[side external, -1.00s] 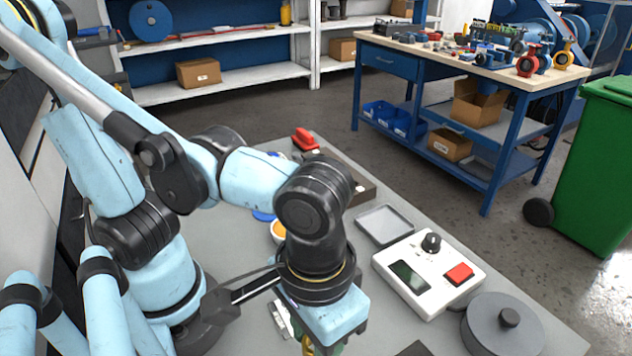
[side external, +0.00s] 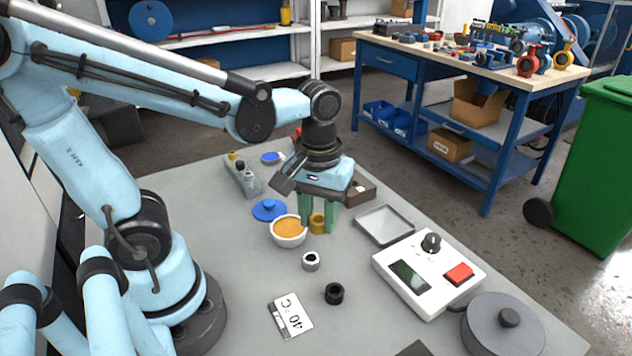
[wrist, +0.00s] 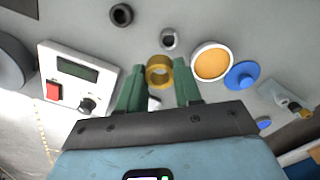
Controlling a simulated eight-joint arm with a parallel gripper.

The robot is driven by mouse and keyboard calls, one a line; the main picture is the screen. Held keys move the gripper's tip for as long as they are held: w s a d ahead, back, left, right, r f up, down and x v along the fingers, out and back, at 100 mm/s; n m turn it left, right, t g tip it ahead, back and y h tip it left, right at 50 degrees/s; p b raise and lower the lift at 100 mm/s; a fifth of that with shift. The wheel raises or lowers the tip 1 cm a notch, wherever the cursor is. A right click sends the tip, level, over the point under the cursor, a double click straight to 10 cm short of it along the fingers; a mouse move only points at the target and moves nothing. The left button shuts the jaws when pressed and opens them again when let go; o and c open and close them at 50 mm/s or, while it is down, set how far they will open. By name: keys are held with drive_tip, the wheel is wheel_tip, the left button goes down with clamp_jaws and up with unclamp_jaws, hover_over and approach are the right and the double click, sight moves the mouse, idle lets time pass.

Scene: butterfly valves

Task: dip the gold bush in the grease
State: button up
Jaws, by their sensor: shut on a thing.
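The gold bush (side external: 317,223) is a short ring held between the green fingers of my gripper (side external: 318,222). In the wrist view the bush (wrist: 159,71) sits between the fingertips of my gripper (wrist: 160,80), its bore showing. The grease is an orange fill (side external: 288,228) in a white bowl (side external: 289,243). The bowl stands just left of the bush in the side view. In the wrist view the grease (wrist: 212,63) is to the right of the bush, apart from it. Exactly how high the bush is above the table is hard to tell.
A blue lid (side external: 269,209) lies beside the bowl. A grey bush (side external: 311,261), a black bush (side external: 334,293) and a 40 °C card (side external: 291,315) lie nearer. A grey tray (side external: 384,226) and a white control box (side external: 428,275) stand right. A holder with several pieces (side external: 243,176) stands behind left.

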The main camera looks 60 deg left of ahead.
sight(289, 228)
drive_tip(key=a+n, duration=0.3)
drive_tip(key=a, duration=0.7)
drive_tip(key=shift+s+a+f, duration=0.1)
drive_tip(key=shift+s+f, duration=0.15)
drive_tip(key=shift+f, duration=1.4)
drive_tip(key=shift+s+f, duration=0.2)
drive_tip(key=shift+f, duration=1.4)
drive_tip(key=shift+f, duration=0.55)
wheel_tip(289, 228, up, 7)
drive_tip(key=shift+w, duration=0.1)
idle(0.4)
